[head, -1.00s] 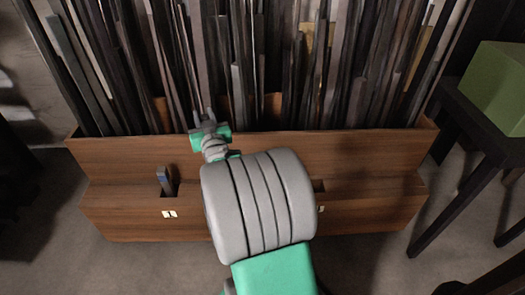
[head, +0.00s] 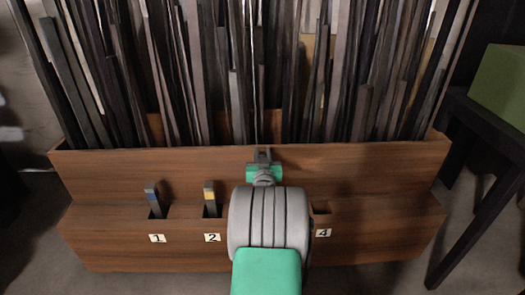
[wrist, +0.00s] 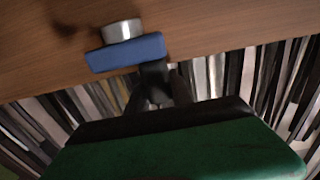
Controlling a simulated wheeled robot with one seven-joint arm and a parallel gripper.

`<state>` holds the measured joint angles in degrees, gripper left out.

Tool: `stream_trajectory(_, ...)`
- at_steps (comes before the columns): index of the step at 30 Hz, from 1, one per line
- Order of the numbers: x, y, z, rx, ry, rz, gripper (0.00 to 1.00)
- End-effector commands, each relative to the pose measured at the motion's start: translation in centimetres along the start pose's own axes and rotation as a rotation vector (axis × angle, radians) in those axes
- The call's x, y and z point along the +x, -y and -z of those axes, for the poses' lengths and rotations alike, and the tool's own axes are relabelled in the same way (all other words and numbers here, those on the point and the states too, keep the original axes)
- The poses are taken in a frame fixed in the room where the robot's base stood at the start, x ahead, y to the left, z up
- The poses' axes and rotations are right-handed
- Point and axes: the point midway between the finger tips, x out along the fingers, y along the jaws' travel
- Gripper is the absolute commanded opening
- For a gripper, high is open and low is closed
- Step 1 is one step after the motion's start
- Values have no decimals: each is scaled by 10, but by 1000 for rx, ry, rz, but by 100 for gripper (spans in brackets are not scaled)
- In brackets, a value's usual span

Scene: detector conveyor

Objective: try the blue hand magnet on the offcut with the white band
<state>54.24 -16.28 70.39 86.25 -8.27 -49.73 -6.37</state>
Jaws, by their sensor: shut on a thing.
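The blue hand magnet (wrist: 126,53), a blue block with a silver disc (wrist: 122,30), shows in the wrist view. My gripper (wrist: 157,80) is shut on it. The disc faces the wooden rack, and I cannot tell whether it touches. In the head view my gripper (head: 263,157) is in front of the rack's upper board, and the magnet is not discernible there. No offcut with a white band is visible. Slot 3 is hidden behind my arm. An offcut with a blue band (head: 152,199) stands in slot 1 and one with a yellow band (head: 209,198) in slot 2.
The wooden rack (head: 120,175) holds many upright strips (head: 190,70) behind its front board. Slot 4 (head: 320,207) is partly covered by my arm, and its contents are unclear. A dark table (head: 490,135) with a green box (head: 503,85) stands at the right.

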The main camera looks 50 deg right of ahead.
Motion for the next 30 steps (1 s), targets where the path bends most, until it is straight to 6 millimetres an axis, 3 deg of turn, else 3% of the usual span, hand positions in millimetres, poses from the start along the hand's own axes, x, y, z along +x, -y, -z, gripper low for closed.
stream_trajectory(1,0,0,-10,0,-2,0,0)
stream_trajectory(6,0,0,-23,0,-4,0,0)
stream_trajectory(30,0,0,-30,0,-4,0,0)
